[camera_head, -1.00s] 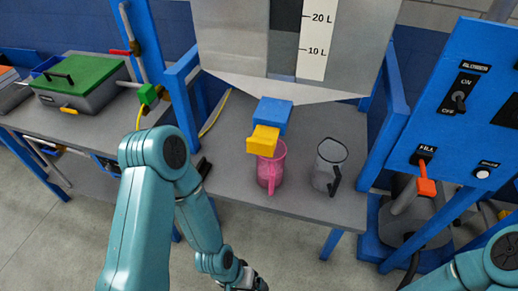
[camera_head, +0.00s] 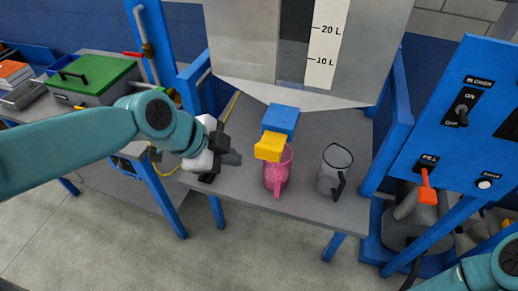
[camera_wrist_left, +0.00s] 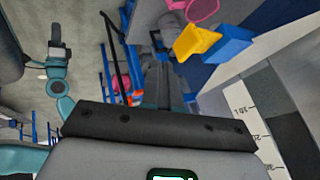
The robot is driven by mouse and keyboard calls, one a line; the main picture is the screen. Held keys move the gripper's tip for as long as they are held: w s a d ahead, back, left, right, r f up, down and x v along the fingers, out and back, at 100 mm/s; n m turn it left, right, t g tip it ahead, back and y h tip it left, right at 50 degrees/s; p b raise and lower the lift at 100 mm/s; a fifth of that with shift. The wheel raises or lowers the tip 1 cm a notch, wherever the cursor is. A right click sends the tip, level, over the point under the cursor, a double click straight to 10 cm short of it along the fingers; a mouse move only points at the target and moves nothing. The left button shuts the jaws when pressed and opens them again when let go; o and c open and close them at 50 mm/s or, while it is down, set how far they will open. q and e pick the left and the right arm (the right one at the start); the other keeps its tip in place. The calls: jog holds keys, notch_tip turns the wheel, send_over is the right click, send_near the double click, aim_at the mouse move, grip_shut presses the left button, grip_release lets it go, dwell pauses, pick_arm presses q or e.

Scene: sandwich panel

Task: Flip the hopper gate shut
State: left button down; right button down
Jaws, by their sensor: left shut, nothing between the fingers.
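The hopper (camera_head: 240,50) is a large pale metal bin with a litre scale. At its foot is a blue block (camera_head: 281,117) with a yellow piece (camera_head: 269,146) sticking out in front; I cannot tell the gate's position. Both also show in the left wrist view, the yellow piece (camera_wrist_left: 194,42) in front of the blue block (camera_wrist_left: 228,44). A pink pitcher (camera_head: 278,175) stands below the yellow piece. My left gripper (camera_head: 234,158) is shut and empty, just left of the yellow piece and apart from it.
A clear grey jug (camera_head: 332,172) stands on the grey bench (camera_head: 235,181), right of the pitcher. Blue posts (camera_head: 398,110) flank the hopper. A blue control panel (camera_head: 440,120) with switches and an orange lever (camera_head: 427,184) stands right. A green-lidded box (camera_head: 95,75) is at left.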

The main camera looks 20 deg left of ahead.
pick_arm(q)
jog(key=shift+s+a+r+m, duration=0.1)
jog(key=shift+s+r+m, duration=0.05)
jog(key=shift+r, duration=0.3)
jog(key=shift+s+a+r+m, duration=0.1)
jog(key=shift+r+m, duration=0.05)
jog(key=shift+r, duration=0.25)
jog(key=shift+d, duration=0.1)
jog(key=p, duration=0.1)
send_near(270, 159)
notch_tip(270, 159, down, 3)
jog(key=s+d, duration=0.2)
jog(key=w, duration=0.1)
jog(key=w+p, duration=0.2)
jog(key=shift+a+f, duration=0.15)
jog(key=shift+f, duration=0.1)
jog(key=shift+w+f, duration=0.1)
jog(key=shift+w, duration=0.4)
